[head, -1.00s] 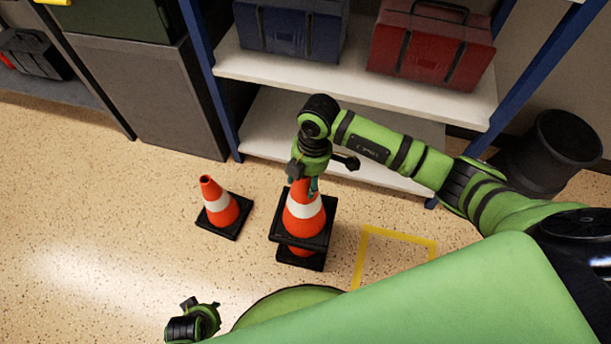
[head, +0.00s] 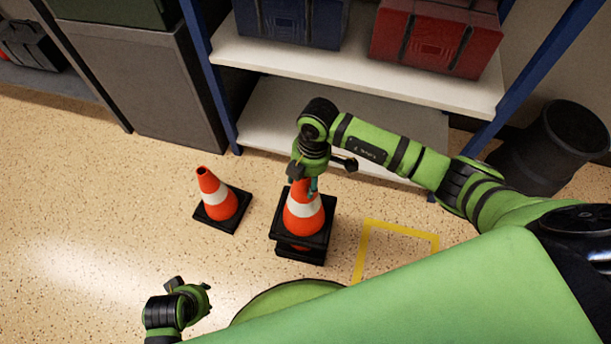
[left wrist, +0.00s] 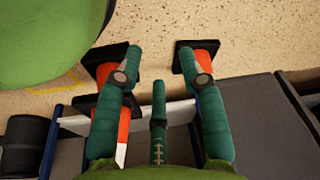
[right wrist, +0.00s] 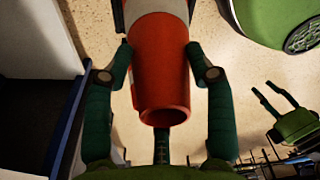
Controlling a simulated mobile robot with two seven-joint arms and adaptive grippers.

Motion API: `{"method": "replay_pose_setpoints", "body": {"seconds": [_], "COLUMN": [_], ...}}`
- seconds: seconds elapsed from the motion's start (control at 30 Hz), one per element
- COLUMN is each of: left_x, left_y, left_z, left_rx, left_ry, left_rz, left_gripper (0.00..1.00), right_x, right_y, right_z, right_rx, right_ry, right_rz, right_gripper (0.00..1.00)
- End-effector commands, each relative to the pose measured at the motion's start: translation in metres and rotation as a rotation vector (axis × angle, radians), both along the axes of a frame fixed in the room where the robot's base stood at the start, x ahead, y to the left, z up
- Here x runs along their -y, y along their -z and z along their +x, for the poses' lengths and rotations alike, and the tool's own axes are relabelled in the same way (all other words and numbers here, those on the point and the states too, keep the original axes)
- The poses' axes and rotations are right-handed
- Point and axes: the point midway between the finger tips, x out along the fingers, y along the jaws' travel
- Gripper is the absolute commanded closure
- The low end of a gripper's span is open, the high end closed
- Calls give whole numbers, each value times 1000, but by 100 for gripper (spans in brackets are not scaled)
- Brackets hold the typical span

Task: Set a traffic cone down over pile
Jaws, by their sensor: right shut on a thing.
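My right gripper (head: 308,182) is shut on the top of an orange-and-white traffic cone (head: 303,222) with a black base. Its tip shows between the fingers in the right wrist view (right wrist: 162,75). The held cone is upright over the pile (head: 302,257), whose black base and a little orange show just below. A narrow gap separates the two bases; the pile's upper part is hidden. Another cone (head: 218,200) stands alone to the left. My left gripper (head: 192,290) is empty and low at the front; its fingers (left wrist: 160,75) are apart in the left wrist view.
A yellow taped square (head: 400,226) marks the floor right of the pile. Behind stands a shelf (head: 270,57) with blue and red cases. A grey cabinet (head: 150,85) is at back left, a black bin (head: 550,150) at right. Floor is clear at left.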

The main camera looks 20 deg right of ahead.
Motion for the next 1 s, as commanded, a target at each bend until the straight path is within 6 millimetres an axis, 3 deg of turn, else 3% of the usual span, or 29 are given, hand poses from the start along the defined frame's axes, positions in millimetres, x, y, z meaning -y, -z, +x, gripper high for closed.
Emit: {"method": "replay_pose_setpoints", "body": {"seconds": [1.0], "left_x": [-2], "left_y": [-73], "left_z": [3], "left_rx": [49], "left_ry": [-8], "left_rz": [-2], "left_gripper": [60], "right_x": [0], "right_y": [47], "right_z": [1], "right_rx": [2], "right_ry": [-1], "right_rz": [1], "right_gripper": [100]}}
